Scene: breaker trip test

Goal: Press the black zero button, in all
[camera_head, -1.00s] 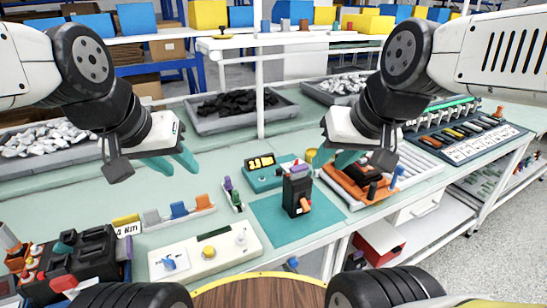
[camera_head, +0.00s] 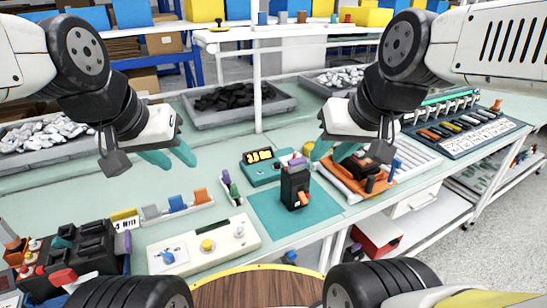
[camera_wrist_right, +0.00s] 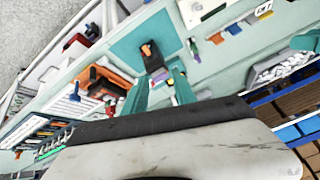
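A teal meter (camera_head: 263,168) with a lit yellow display stands behind the teal mat. I cannot make out a black zero button on it; its controls are too small to tell. A black breaker (camera_head: 294,188) with an orange lever stands upright on the mat; it also shows in the right wrist view (camera_wrist_right: 152,60). My right gripper (camera_head: 330,149) is above the bench, right of the meter. Its teal fingers are apart and empty in the right wrist view (camera_wrist_right: 160,92). My left gripper (camera_head: 170,156) hangs open and empty over the bench's left part.
A white control panel (camera_head: 170,249) with blue and yellow knobs lies in front left. An orange tray (camera_head: 345,183) with dark parts lies under the right gripper. Grey bins (camera_head: 199,121) stand at the back. The bench between the left gripper and meter is clear.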

